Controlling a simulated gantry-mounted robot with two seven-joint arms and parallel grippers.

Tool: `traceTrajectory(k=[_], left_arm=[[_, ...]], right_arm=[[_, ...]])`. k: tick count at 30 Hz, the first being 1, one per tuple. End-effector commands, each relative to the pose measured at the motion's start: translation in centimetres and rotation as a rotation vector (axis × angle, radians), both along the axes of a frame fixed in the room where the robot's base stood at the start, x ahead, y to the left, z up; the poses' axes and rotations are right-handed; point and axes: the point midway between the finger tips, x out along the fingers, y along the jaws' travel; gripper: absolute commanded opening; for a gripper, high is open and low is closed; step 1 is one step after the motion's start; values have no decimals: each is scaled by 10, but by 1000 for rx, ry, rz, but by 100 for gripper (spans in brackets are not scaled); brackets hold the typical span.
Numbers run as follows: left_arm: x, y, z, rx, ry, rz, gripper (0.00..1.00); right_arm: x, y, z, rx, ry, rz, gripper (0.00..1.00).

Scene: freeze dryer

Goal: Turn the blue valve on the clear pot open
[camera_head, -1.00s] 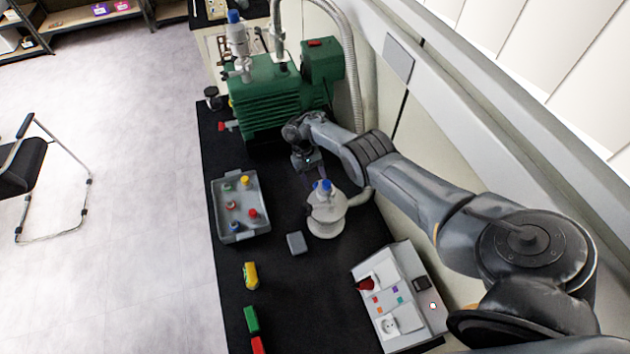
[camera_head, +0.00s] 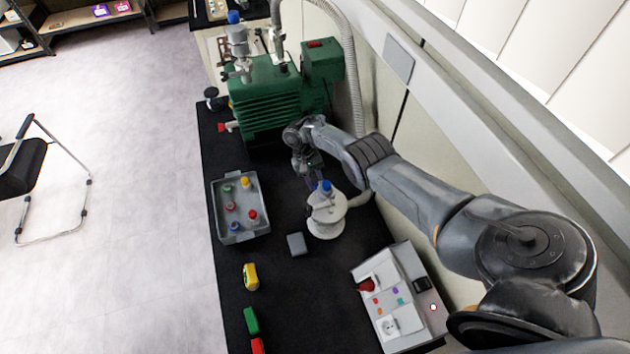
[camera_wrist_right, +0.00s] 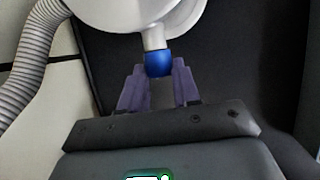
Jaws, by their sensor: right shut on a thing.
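The clear pot (camera_head: 325,219) stands on the black bench top and looks whitish in the head view. Its blue valve (camera_head: 326,187) is at the top of the pot. In the right wrist view the blue valve (camera_wrist_right: 159,63) sits on a short pale neck of the pot (camera_wrist_right: 118,12). My right gripper (camera_head: 317,182) reaches the valve from the far side. In the wrist view its two purple fingers (camera_wrist_right: 159,75) are on either side of the valve and shut on it. My left gripper is not in view.
A green pump (camera_head: 268,100) stands behind, with a ribbed hose (camera_head: 354,80) to the wall side. A grey tray (camera_head: 241,237) of small coloured-top bottles is left of the pot. A small grey block (camera_head: 297,244) and a control box (camera_head: 404,300) are nearer.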

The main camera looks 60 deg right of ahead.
Motion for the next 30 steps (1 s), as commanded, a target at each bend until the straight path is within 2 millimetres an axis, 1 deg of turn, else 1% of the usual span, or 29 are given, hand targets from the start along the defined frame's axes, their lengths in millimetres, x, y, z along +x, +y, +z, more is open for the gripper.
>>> traceTrajectory(k=[7, 11, 24, 30], left_arm=[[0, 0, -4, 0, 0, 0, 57], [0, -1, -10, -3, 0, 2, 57], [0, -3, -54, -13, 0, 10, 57], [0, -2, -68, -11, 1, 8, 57]], right_arm=[[2, 3, -2, -69, 59, 4, 1], [3, 4, -3, -138, 117, 3, 1], [6, 7, -9, -375, 316, 1, 1], [7, 8, -8, -438, 370, 0, 1]])
